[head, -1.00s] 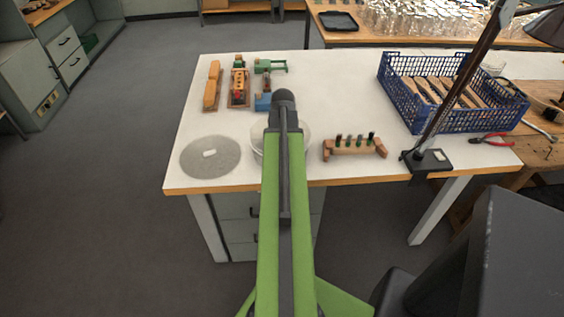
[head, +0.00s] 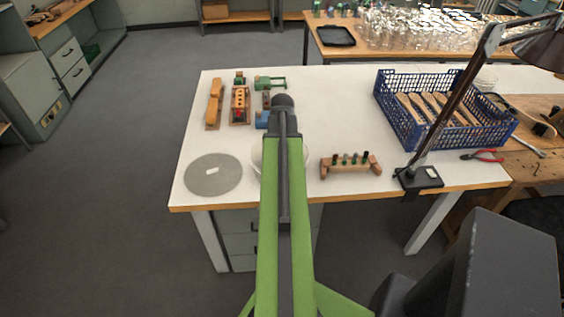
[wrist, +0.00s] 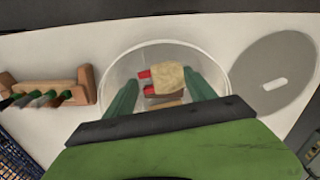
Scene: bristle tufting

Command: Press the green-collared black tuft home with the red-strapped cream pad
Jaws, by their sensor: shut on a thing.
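In the wrist view my gripper (wrist: 160,85) has its green fingers on either side of the cream pad (wrist: 172,82) with red straps, over a clear round bowl (wrist: 218,60). The pad is shut in the fingers. In the head view my arm hides the pad and most of the bowl (head: 256,160). The wooden tuft block (head: 350,170) stands to the right with several dark tufts upright in it; one black tuft (head: 366,156) at its right end stands tallest. The block (wrist: 84,85) shows at left in the wrist view. I cannot tell the collar colours surely.
A grey disc (head: 213,176) lies left of the bowl. Wooden blocks with coloured pieces (head: 240,105) stand at the back left. A blue crate (head: 395,125) of brushes, a lamp base (head: 418,178) and red pliers (head: 483,157) are at right. White table is clear between bowl and block.

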